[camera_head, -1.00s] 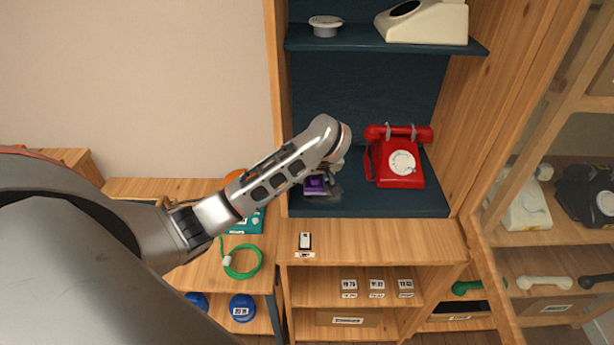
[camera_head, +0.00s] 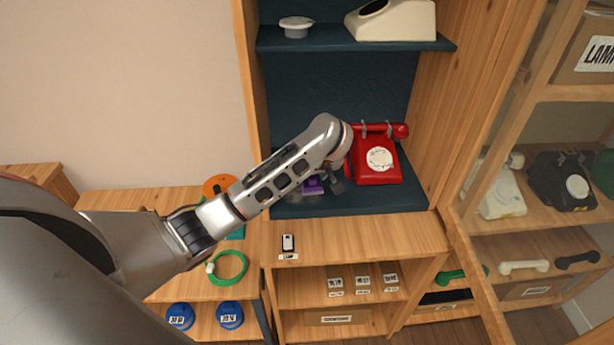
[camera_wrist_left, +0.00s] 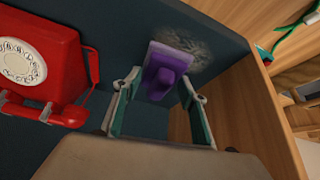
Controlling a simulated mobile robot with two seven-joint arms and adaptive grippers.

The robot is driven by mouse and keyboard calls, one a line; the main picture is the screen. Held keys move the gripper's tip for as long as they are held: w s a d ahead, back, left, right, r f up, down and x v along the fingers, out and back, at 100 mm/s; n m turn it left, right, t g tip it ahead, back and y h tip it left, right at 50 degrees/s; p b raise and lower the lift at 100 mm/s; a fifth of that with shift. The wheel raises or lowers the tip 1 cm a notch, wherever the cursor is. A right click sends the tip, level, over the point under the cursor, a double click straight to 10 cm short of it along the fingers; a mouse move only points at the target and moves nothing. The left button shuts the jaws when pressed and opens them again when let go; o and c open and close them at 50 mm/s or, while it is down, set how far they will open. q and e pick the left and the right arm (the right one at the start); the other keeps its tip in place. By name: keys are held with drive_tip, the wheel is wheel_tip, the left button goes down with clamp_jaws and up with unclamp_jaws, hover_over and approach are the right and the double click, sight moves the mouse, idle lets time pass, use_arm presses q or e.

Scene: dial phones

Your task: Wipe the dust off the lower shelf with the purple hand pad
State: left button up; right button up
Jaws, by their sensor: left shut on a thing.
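The purple hand pad (camera_wrist_left: 165,68) is between the fingers of my left gripper (camera_wrist_left: 162,92), which is shut on its grip. In the head view the pad (camera_head: 313,186) is partly hidden by my left gripper (camera_head: 326,182), low over the left part of the dark blue lower shelf (camera_head: 375,202). I cannot tell whether it presses on the surface. A grey, mottled dust patch (camera_wrist_left: 194,46) lies on the shelf beside the pad in the wrist view, close to the shelf's wooden side. My right gripper is not in view.
A red dial phone (camera_head: 378,162) stands on the lower shelf, close right of my left gripper. The upper shelf (camera_head: 350,44) above holds a cream phone (camera_head: 392,20) and a pale round part (camera_head: 296,26). The wooden side panel (camera_head: 250,110) bounds the left.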

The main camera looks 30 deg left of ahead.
use_arm(q)
drive_tip(key=shift+w+d+r, duration=0.1)
drive_tip(key=shift+w+d, duration=0.3)
drive_tip(key=shift+d, duration=0.25)
drive_tip(key=shift+w+d+r, duration=0.1)
drive_tip(key=shift+w+d, duration=0.25)
drive_tip(key=shift+d, duration=0.25)
drive_tip(key=shift+s+a+r, duration=0.1)
drive_tip(key=shift+s+a, duration=0.4)
drive_tip(key=shift+a, duration=0.3)
drive_tip(key=shift+s+a, duration=0.5)
drive_tip(key=shift+a, duration=0.3)
drive_tip(key=shift+a, duration=0.1)
drive_tip(key=shift+s+a+r, duration=0.1)
drive_tip(key=shift+s+a, duration=0.5)
drive_tip(key=shift+a, duration=0.4)
drive_tip(key=shift+s+a, duration=0.6)
drive_tip(key=shift+a, duration=0.35)
drive_tip(key=shift+s+a+r, duration=0.1)
drive_tip(key=shift+s+a, duration=0.5)
drive_tip(key=shift+a, duration=0.4)
drive_tip(key=shift+a, duration=0.1)
